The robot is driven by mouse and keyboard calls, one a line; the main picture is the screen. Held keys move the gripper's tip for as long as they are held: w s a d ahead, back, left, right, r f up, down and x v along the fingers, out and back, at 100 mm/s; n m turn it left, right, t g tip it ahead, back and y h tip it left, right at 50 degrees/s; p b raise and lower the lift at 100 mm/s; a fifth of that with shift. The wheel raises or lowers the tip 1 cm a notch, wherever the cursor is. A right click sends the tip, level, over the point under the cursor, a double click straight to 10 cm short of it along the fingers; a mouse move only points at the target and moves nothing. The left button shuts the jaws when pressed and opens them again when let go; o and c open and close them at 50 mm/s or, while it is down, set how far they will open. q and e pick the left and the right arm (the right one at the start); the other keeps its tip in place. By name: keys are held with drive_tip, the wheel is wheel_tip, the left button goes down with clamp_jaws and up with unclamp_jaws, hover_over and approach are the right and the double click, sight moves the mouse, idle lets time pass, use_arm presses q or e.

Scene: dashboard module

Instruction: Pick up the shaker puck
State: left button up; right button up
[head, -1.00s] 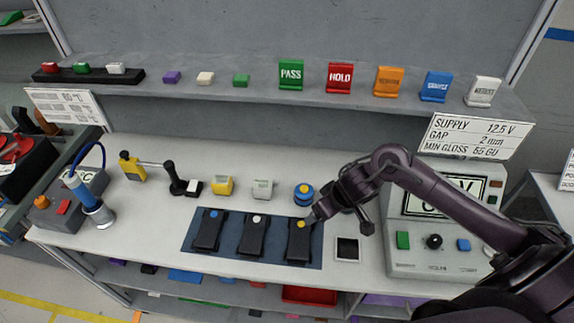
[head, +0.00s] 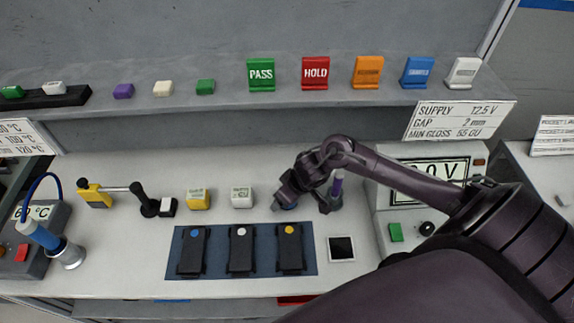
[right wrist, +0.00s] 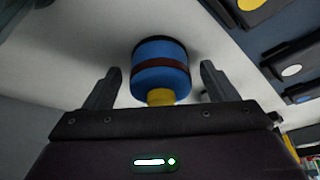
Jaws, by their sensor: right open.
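The shaker puck is a short blue cylinder with a dark band and a yellow knob. In the right wrist view the puck (right wrist: 160,68) stands between my right gripper's two fingers (right wrist: 158,85), with a gap on each side. The yellow end faces the gripper's palm. In the head view my right gripper (head: 287,200) is over the worktop behind the dark blue mat and hides most of the puck; only a little blue (head: 289,207) shows beneath it. The right gripper is open. My left gripper is not in view.
The dark blue mat (head: 217,268) with three black devices lies in front. A white block (head: 241,197) and a yellow block (head: 198,199) stand to the left. A purple-handled item (head: 337,188) is close on the right. The meter (head: 395,205) stands further right.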

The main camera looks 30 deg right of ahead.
drive_tip(key=c, duration=1.2)
drive_tip(key=shift+c, duration=0.9)
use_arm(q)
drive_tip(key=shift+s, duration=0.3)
use_arm(e)
drive_tip(key=shift+w, duration=0.1)
